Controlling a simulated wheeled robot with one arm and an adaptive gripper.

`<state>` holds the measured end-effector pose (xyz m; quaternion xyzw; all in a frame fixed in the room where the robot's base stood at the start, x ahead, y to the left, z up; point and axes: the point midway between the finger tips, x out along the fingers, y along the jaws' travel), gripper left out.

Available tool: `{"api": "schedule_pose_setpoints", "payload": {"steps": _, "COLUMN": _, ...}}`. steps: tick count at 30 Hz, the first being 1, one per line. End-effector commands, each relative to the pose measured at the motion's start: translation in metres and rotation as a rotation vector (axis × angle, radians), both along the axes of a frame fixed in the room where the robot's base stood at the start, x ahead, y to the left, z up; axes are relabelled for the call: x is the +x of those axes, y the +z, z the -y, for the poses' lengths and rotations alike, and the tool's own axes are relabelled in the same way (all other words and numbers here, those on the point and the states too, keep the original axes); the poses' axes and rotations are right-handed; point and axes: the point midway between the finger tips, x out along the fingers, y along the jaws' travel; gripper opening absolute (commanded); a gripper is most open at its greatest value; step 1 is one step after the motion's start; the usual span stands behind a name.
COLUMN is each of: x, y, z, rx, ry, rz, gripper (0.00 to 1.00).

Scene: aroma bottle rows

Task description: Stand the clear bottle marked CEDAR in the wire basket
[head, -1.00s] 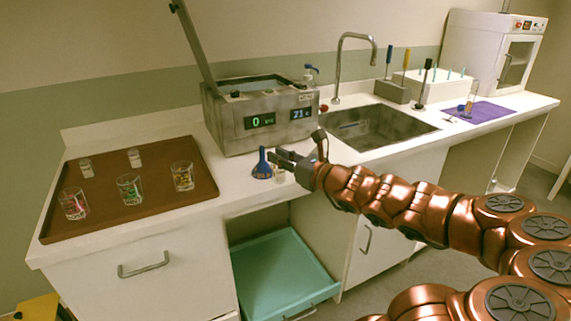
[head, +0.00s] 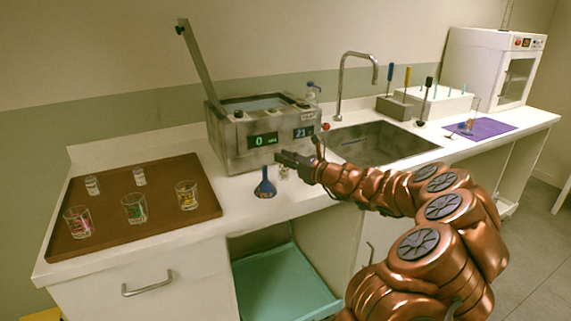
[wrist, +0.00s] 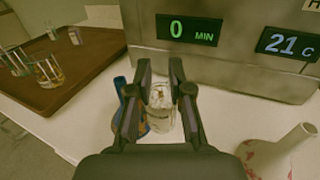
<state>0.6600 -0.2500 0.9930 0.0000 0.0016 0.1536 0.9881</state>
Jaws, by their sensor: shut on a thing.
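My gripper (wrist: 160,85) is shut on a small clear bottle (wrist: 161,110), which is upright between the fingers in the wrist view. The bottle has a pale label; its lettering is too small to read. In the head view my gripper (head: 281,158) is in front of the steel water bath, and the bottle (head: 284,172) shows just under the fingers, seemingly a little above the counter. I cannot make out a wire basket in either view. The bath (head: 230,150) has its lid raised, and its inside is only partly visible.
A blue flask (head: 265,186) stands close left of the held bottle. A white flask with red marks (wrist: 283,152) is at the right in the wrist view. A brown tray (head: 110,218) holds several small glasses. The sink (head: 375,143) lies right of the bath.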

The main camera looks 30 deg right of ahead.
Motion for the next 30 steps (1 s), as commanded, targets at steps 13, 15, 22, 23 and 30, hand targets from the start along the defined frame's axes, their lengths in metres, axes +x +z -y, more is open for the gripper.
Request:
{"api": "schedule_pose_setpoints", "payload": {"steps": 13, "x": 0.018, "y": -0.008, "z": 0.014, "rx": 0.001, "ry": -0.002, "rz": -0.003, "gripper": 0.00}}
{"api": "schedule_pose_setpoints", "payload": {"steps": 15, "x": 0.017, "y": -0.020, "z": 0.013, "rx": 0.003, "ry": -0.001, "rz": -0.004, "gripper": 0.00}}
{"api": "schedule_pose_setpoints", "payload": {"steps": 22, "x": 0.017, "y": -0.037, "z": 0.012, "rx": 0.001, "ry": 0.001, "rz": 0.002, "gripper": 0.00}}
{"api": "schedule_pose_setpoints", "payload": {"steps": 23, "x": 0.017, "y": -0.036, "z": 0.012, "rx": 0.001, "ry": 0.001, "rz": 0.002, "gripper": 0.00}}
{"api": "schedule_pose_setpoints", "payload": {"steps": 30, "x": 0.017, "y": -0.038, "z": 0.012, "rx": 0.000, "ry": 0.000, "rz": 0.001, "gripper": 0.00}}
